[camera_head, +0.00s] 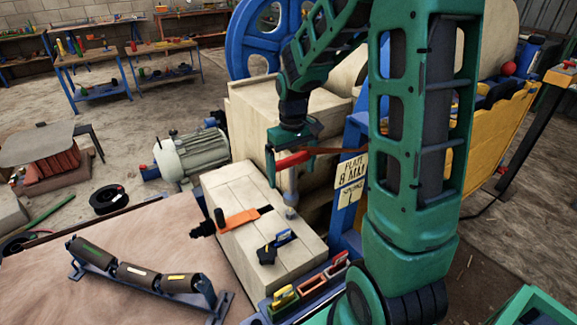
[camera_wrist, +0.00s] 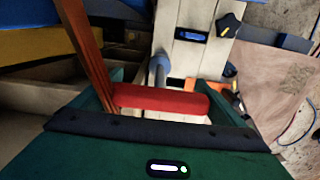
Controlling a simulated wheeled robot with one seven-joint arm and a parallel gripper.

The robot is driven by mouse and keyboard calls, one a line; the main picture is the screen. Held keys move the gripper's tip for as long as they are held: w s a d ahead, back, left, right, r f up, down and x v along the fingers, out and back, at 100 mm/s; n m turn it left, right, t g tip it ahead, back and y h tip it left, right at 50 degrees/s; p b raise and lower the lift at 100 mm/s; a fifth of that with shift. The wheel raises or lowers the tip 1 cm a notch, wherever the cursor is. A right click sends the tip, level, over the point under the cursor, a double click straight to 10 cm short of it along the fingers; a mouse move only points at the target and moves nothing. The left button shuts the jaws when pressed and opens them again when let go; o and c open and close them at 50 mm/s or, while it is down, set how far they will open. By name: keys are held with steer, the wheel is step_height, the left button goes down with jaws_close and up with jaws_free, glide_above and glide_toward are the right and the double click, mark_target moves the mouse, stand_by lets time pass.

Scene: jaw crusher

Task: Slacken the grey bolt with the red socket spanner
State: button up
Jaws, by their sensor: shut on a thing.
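My gripper (camera_head: 284,166) is shut on the red handle of the socket spanner (camera_head: 292,160), above the cream casing. In the wrist view, the red spanner handle (camera_wrist: 160,101) lies across between my fingers. A grey upright shaft (camera_head: 288,181) shows below the handle, and its lower end is close to the grey bolt (camera_head: 291,199). A grey cylindrical part (camera_wrist: 158,70) also shows just beyond the handle in the wrist view. I cannot tell whether the socket is seated on the bolt, or where shaft and bolt meet.
A brown-red bar (camera_head: 340,150) runs right from beside the handle.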

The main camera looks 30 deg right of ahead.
mark_target(291, 194)
steer(key=shift+a+f, duration=0.1)
steer(key=shift+f, duration=3.15)
